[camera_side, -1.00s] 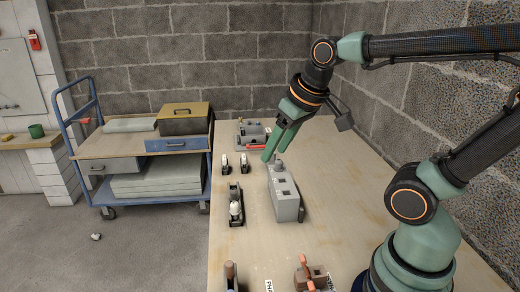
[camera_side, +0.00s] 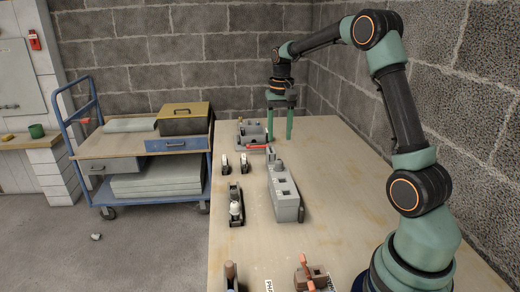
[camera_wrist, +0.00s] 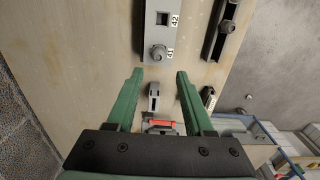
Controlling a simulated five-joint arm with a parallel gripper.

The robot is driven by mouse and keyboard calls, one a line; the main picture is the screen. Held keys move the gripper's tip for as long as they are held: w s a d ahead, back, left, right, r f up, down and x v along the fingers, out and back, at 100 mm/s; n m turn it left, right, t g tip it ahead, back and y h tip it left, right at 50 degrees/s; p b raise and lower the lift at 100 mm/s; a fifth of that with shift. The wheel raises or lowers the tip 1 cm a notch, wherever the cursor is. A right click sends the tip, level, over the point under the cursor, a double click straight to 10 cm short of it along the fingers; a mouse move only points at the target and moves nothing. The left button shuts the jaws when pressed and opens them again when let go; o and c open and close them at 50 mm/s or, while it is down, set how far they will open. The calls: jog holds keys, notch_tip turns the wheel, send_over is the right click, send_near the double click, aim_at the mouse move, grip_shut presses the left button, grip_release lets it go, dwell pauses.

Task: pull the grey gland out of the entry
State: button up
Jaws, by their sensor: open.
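The grey gland (camera_wrist: 158,53) stands in the entry marked 41 at the end of the grey box (camera_wrist: 157,18) in the wrist view. In the side view the gland (camera_side: 279,164) is a small stub on the far end of the box (camera_side: 285,199). My gripper (camera_side: 280,138) is open and empty, fingers pointing down, beyond the far end of the box. In the wrist view the gland appears just past the gap between my fingertips (camera_wrist: 160,74), apart from both. A square opening marked 42 lies beside it.
A grey fixture with a red part (camera_side: 254,146) stands at the table's far end near my fingers. The table right of the box is clear.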

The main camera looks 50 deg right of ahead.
aim_at(279, 160)
jog(key=shift+d+f, duration=0.2)
jog(key=shift+f, duration=4.45)
grip_shut()
jog(key=shift+r, duration=1)
jog(key=shift+r, duration=1.1)
jog(key=shift+r, duration=0.15)
